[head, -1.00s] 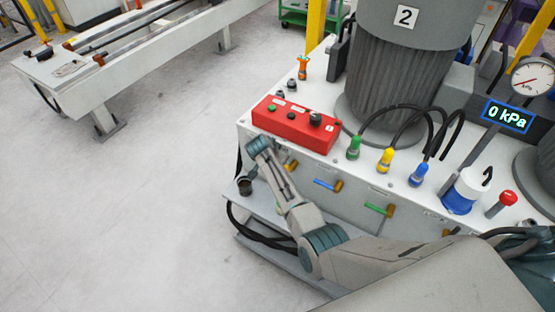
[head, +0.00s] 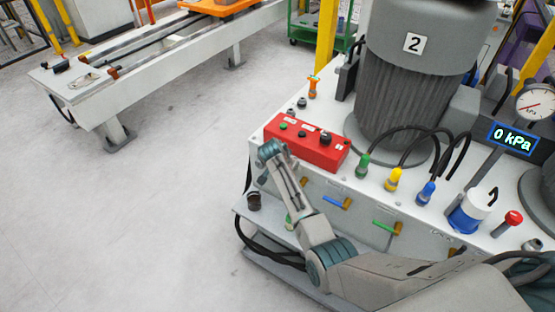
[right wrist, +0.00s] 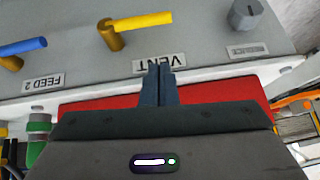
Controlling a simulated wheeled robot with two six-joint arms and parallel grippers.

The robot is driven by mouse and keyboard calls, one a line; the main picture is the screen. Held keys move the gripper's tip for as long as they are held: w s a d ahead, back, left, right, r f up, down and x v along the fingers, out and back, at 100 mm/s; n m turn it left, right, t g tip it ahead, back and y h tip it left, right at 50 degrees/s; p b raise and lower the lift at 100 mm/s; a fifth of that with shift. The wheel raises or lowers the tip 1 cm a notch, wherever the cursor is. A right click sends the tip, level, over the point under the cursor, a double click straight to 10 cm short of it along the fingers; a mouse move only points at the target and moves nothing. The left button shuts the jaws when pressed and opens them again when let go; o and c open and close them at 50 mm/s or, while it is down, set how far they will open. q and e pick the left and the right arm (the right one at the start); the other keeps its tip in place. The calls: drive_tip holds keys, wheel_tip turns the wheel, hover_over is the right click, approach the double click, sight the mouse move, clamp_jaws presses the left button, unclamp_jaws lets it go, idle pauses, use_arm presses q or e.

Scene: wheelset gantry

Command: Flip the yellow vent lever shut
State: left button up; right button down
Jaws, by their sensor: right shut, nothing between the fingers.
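The yellow vent lever (right wrist: 145,21) shows in the right wrist view, its handle lying along the grey panel from a brass pivot (right wrist: 110,36). The VENT label (right wrist: 153,65) is beside it. My right gripper (right wrist: 158,72) is shut and empty, its fingertips over the label and apart from the handle in the picture. Whether they touch the panel I cannot tell. In the head view my right arm crosses the panel front and covers most of the vent lever. My left gripper is not in view.
A blue lever (head: 337,202) and a green lever (head: 385,227) are on the same panel. A red control box (head: 305,142) sits on the bench top above it. Hose couplings and a gauge (head: 536,102) stand to the right; the display reads 0 kPa.

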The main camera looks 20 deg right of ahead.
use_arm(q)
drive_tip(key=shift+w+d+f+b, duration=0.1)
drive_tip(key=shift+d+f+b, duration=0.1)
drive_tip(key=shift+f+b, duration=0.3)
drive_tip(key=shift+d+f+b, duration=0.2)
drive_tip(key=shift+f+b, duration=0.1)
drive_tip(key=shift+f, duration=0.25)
use_arm(e)
drive_tip(key=v, duration=0.7)
drive_tip(key=shift+a+r, duration=0.3)
drive_tip(key=shift+s, duration=0.15)
